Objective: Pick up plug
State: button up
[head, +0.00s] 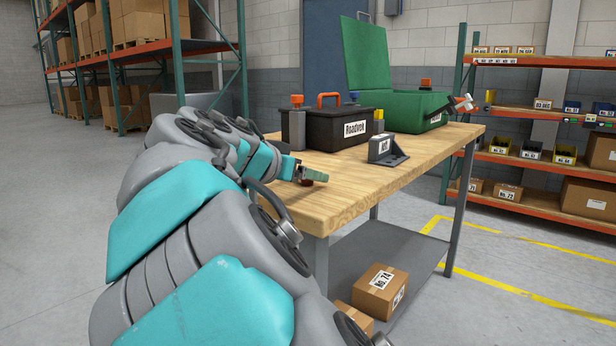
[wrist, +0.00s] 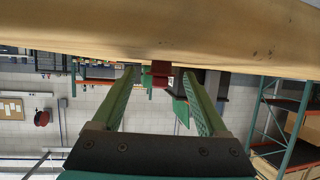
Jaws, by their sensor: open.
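A small dark red piece, which looks like the plug (wrist: 157,71), shows between my fingertips in the wrist view, against the tabletop edge. In the head view a bit of red (head: 309,184) shows just under my fingertips, low on the table; the rest is hidden by my gripper. My gripper (head: 313,175) is open at the table's left part, and in the wrist view (wrist: 158,76) its two green fingers stand apart on either side of the red piece. I see gaps beside it and no clear contact.
A carton (head: 375,292) sits on the lower shelf. The front tabletop is clear.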

jog(key=shift+w, duration=0.15)
jog(key=shift+c, duration=0.3)
grip_shut()
